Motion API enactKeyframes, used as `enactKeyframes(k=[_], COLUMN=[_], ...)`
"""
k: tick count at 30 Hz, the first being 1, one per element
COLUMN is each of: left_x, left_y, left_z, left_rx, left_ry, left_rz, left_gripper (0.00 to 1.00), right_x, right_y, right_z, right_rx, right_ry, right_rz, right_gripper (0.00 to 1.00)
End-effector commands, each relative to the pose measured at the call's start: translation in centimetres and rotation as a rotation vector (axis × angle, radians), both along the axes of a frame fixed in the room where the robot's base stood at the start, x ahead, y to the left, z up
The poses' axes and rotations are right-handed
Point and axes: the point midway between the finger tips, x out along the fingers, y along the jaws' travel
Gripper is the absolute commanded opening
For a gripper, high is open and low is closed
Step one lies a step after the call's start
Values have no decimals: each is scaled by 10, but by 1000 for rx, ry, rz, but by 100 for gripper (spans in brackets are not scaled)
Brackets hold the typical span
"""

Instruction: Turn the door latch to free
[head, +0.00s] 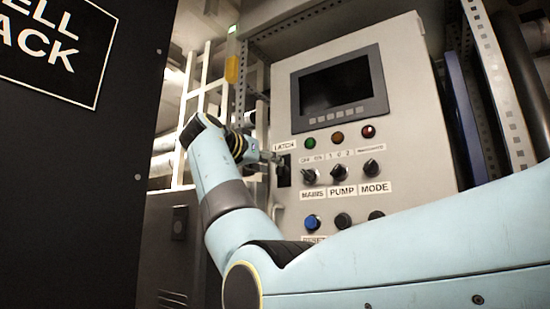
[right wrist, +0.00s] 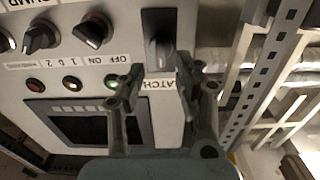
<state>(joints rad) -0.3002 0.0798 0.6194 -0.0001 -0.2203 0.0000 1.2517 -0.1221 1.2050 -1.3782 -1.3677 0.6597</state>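The door latch is a dark knob on a black plate, at the left edge of the grey control panel in the head view (head: 284,172). In the right wrist view the latch knob (right wrist: 159,50) stands upright in the picture, with the LATCH label just below it. My right gripper (right wrist: 159,70) is open, its two fingers spread to the left and right of the line to the knob, with nothing between them. I cannot tell whether they touch it. In the head view my right gripper (head: 268,156) is at the latch, partly hidden by its wrist. My left gripper is not in view.
The grey panel (head: 408,120) carries a dark screen (head: 335,86), coloured lamps, the MAINS (head: 310,175), PUMP and MODE knobs, and buttons below. A white frame (head: 208,85) stands behind on the left. A large black panel (head: 75,150) fills the left side.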

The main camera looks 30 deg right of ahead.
Motion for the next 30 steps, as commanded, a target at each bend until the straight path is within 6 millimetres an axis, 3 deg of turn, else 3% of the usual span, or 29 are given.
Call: enactKeyframes(k=[6, 16, 24, 30], left_x=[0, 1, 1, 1], left_y=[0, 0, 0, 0], left_z=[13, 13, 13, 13], left_rx=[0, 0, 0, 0], left_ry=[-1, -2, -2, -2], left_rz=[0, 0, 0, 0], left_gripper=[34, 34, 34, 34], right_x=[10, 12, 12, 12], right_y=[-24, -28, -28, -28], right_z=[1, -1, -1, -1], right_rx=[1, 1, 1, 1], right_ry=[1, 1, 1, 1], right_rz=[1, 2, 2, 2], right_gripper=[34, 34, 0, 0])
